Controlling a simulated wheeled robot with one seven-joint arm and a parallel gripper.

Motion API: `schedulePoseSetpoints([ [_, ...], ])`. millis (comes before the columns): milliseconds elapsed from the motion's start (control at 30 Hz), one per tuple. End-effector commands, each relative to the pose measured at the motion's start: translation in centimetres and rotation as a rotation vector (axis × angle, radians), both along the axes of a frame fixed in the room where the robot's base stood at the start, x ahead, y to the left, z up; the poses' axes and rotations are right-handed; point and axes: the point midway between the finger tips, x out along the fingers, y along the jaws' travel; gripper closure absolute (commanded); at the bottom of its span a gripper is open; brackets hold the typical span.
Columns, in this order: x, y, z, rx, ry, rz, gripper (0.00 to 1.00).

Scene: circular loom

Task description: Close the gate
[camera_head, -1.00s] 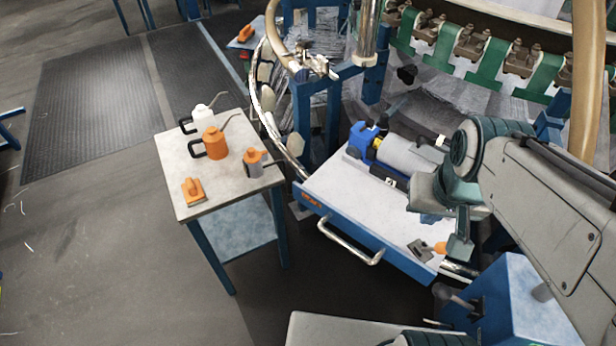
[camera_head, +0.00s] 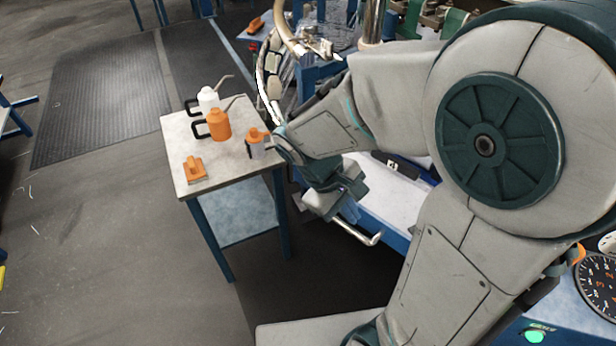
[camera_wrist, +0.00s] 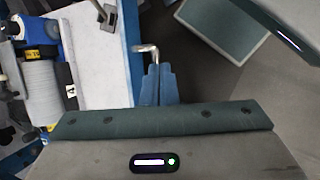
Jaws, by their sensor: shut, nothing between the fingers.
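No part is clearly marked as the gate. A curved metal rail with pale paddles (camera_head: 268,85) stands at the loom's left side and may be it; my arm hides its lower end. A pulled-out white drawer (camera_head: 400,190) has a blue front and a bent metal handle (camera_head: 372,239). My gripper (camera_wrist: 158,72) is shut and empty. In the wrist view its fingertips are close to the metal handle (camera_wrist: 147,50), beside the drawer's blue edge (camera_wrist: 134,40); I cannot tell whether they touch. In the head view the fingertips are not clear.
A small table (camera_head: 225,170) at the left holds an orange can (camera_head: 218,124), a white can (camera_head: 208,98), a grey-and-orange can (camera_head: 257,145) and an orange-handled tool (camera_head: 194,169). Open floor (camera_head: 100,240) lies left of it. A gauge (camera_head: 598,285) is at right.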

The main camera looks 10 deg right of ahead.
Motion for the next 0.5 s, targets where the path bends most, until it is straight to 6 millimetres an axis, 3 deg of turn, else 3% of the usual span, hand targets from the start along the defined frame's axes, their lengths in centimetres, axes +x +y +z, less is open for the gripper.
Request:
schedulePoseSetpoints([
  [33,0.5,0.6,-2.1,-0.066,0.053,0.084,1.0],
  [267,3.1,2.7,-7.5,-0.396,0.227,0.445,1.0],
  [500,6.1,7.1,-12.7,-0.787,0.338,0.82,1.0],
])
